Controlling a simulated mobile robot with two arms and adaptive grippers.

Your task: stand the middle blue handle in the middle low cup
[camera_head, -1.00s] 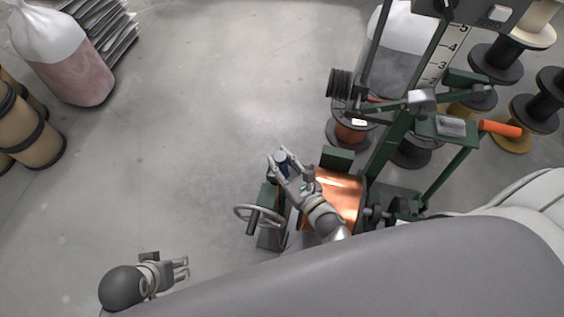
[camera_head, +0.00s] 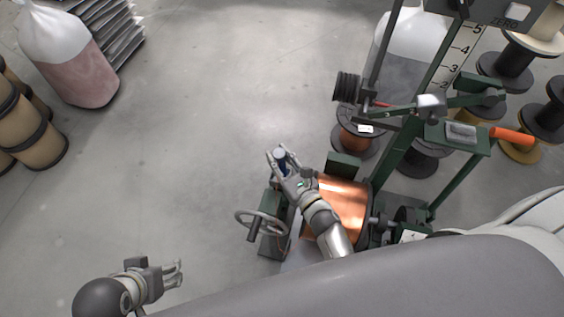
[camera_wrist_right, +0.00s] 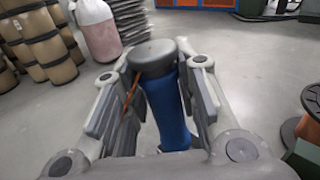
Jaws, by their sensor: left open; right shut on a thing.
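My right gripper (camera_head: 280,155) is shut on a blue handle (camera_wrist_right: 168,108) with a dark grey round cap. In the right wrist view the handle stands between the two fingers, slightly tilted, cap at the top. In the head view the handle (camera_head: 281,159) shows small between the fingertips, beyond the green stand with the handwheel. My left gripper (camera_head: 177,273) is open and empty at the lower left, above the floor. I cannot make out the low cups or any other blue handle in these views.
A green machine holds a copper spool (camera_head: 340,205) beside my right arm. A handwheel (camera_head: 262,226) is on its left. The middle floor is clear.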

